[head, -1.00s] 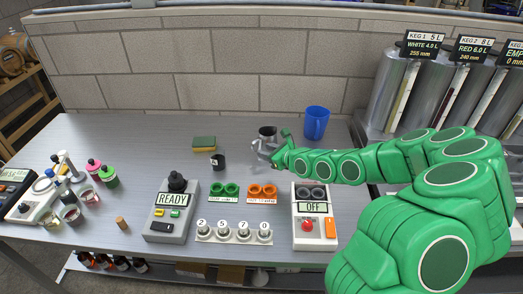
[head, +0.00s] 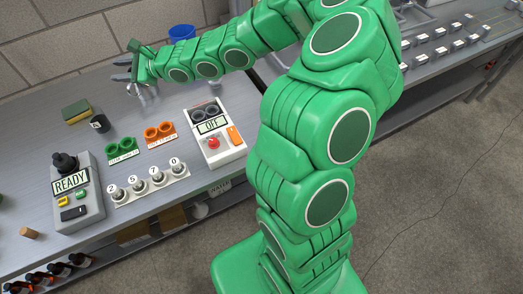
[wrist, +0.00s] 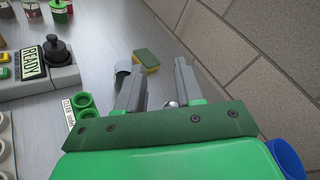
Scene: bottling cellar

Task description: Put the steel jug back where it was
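My gripper (head: 128,78) is at the back of the grey bench, in front of the block wall. In the wrist view my gripper (wrist: 158,85) has its two grey fingers spread apart, with bench surface showing between them. I cannot make out the steel jug clearly in either current view. A small shiny round bit shows between the finger bases in the wrist view, and I cannot tell whether it belongs to the jug. My arm and gripper hide part of the bench there.
A blue cup (head: 183,33) stands behind my arm. A sponge (head: 76,112) and a small dark cup (head: 99,123) are left of my gripper. Green rings (head: 122,148), orange rings (head: 159,134), a READY box (head: 78,195) and an OFF box (head: 216,140) stand in front.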

